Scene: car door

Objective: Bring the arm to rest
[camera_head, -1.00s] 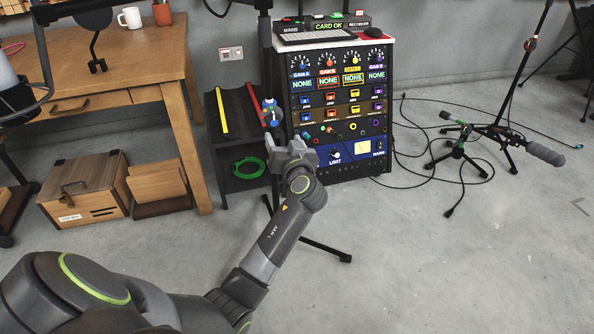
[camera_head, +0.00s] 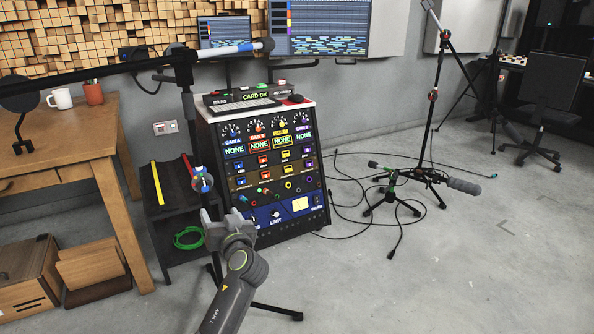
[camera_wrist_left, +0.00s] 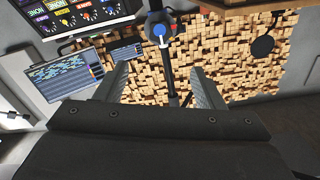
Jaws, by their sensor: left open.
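My left gripper (camera_head: 222,226) is in the lower middle of the head view, in front of the lower left part of the audio rack (camera_head: 280,180). In the left wrist view its two fingers (camera_wrist_left: 160,88) stand apart with nothing between them but background. A stand pole with a blue and red clamp (camera_head: 203,184) rises just above the gripper in the head view. The same clamp shows in the left wrist view (camera_wrist_left: 158,30), beyond the fingers. Whether the gripper touches the rack or pole cannot be told. My right gripper is not in view.
A wooden desk (camera_head: 80,140) stands at left, with a low black shelf (camera_head: 172,215) beside it. A small mic stand (camera_head: 390,195) and loose cables lie right of the rack. A boom arm (camera_head: 110,66) crosses the upper left. The floor (camera_head: 450,270) at right is mostly clear.

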